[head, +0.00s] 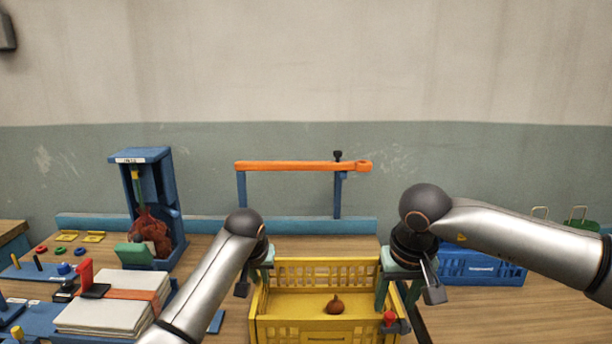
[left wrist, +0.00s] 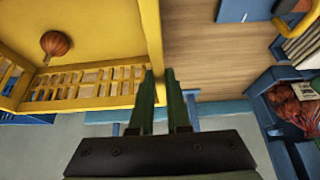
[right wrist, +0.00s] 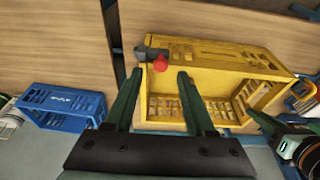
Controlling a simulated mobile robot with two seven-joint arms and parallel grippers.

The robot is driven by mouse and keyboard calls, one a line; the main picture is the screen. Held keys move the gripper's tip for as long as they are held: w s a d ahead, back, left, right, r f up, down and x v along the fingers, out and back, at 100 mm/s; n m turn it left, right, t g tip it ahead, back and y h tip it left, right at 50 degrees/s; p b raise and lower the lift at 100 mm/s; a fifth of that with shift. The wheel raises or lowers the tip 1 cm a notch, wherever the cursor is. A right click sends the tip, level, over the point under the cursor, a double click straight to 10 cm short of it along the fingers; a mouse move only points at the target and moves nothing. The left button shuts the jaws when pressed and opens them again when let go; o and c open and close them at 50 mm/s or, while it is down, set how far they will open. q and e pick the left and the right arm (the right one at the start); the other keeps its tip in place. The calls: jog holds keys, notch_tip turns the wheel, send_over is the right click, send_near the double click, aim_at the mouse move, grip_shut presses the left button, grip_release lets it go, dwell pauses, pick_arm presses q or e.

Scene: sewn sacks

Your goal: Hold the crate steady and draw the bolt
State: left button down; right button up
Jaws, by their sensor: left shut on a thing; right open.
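The yellow crate (head: 283,328) stands on the table in front of me with one brown onion (head: 335,305) inside. My left gripper (head: 258,284) is shut on the crate's left wall; the wall's yellow rim (left wrist: 151,40) runs between its fingers in the left wrist view. The bolt, a red knob (head: 389,316) on a dark grey fitting (head: 400,327), sits at the crate's near right corner. My right gripper (head: 397,298) is open above it. In the right wrist view the red knob (right wrist: 160,63) shows between and just beyond the open fingertips, with no visible grip on it.
A blue crate (head: 482,266) stands to the right. At the left are a blue stand (head: 153,158) with a reddish-brown sack (head: 150,232) and a white stack (head: 108,308) with an orange band. An orange bar (head: 290,166) on blue posts spans behind the yellow crate.

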aim_at(388, 315)
jog(key=shift+x, duration=1.7)
grip_shut()
jog(key=shift+a, duration=1.75)
jog(key=shift+c, duration=0.3)
grip_release()
jog(key=shift+o, duration=0.3)
